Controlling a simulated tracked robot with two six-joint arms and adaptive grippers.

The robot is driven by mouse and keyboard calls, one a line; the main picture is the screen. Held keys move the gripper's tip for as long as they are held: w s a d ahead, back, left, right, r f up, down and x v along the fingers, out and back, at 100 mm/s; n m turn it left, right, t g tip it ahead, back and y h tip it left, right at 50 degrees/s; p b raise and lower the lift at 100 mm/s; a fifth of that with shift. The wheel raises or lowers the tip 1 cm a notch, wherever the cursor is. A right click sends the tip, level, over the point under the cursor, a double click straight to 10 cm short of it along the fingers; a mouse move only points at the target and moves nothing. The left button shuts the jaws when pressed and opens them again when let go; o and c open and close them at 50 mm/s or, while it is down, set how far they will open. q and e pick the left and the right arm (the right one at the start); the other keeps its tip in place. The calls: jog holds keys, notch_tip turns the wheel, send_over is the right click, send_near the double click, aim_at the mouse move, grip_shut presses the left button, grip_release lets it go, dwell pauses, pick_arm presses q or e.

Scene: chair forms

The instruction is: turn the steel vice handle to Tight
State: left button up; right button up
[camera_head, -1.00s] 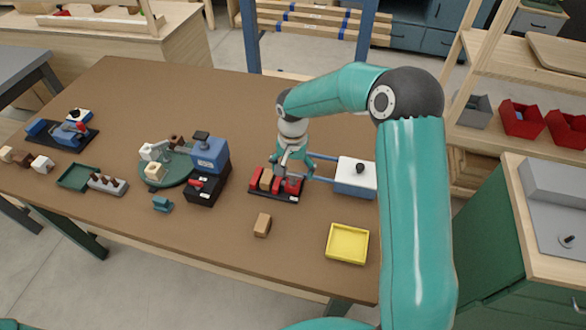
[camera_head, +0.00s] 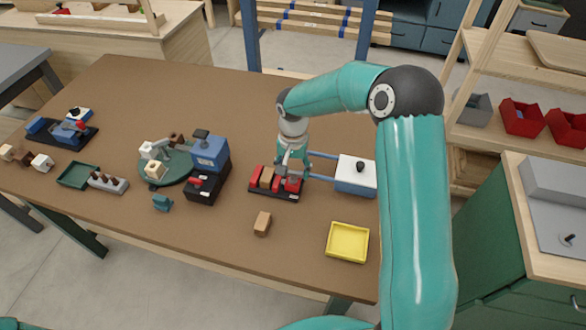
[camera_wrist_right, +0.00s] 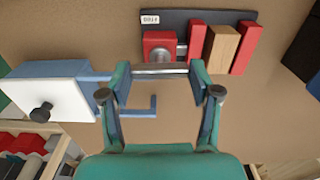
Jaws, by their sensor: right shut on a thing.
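The vice (camera_head: 277,196) stands on the brown table in the head view, with red jaws and a wooden block (camera_head: 267,178) between them. In the right wrist view its dark base with a small white label (camera_wrist_right: 150,19) and the wooden block (camera_wrist_right: 222,50) show at the top. The steel vice handle (camera_wrist_right: 160,69) is a grey bar lying crosswise near the red end block (camera_wrist_right: 160,44). My right gripper (camera_wrist_right: 160,73) is shut on the handle, with one fingertip at each end of the bar. No Tight mark is readable. My left gripper is not in view.
A white-and-blue box (camera_head: 356,178) with a black knob and blue rails stands close right of the vice. A yellow tray (camera_head: 347,242) and a loose wooden block (camera_head: 262,223) lie in front. A blue machine (camera_head: 209,153) stands to the left. The table's front middle is clear.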

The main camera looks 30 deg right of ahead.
jog(key=n+b, duration=0.1)
jog(key=n, duration=0.2)
jog(key=n+b, duration=0.1)
jog(key=n, duration=0.3)
jog(key=shift+n+b, duration=0.35)
jog(key=shift+n, duration=0.05)
jog(key=n, duration=0.4)
jog(key=shift+a, duration=0.1)
jog(key=n, duration=0.5)
jog(key=shift+w, duration=0.1)
jog(key=shift+n, duration=0.4)
jog(key=shift+r, duration=0.1)
jog(key=o, duration=1.1)
jog(key=shift+o, duration=0.2)
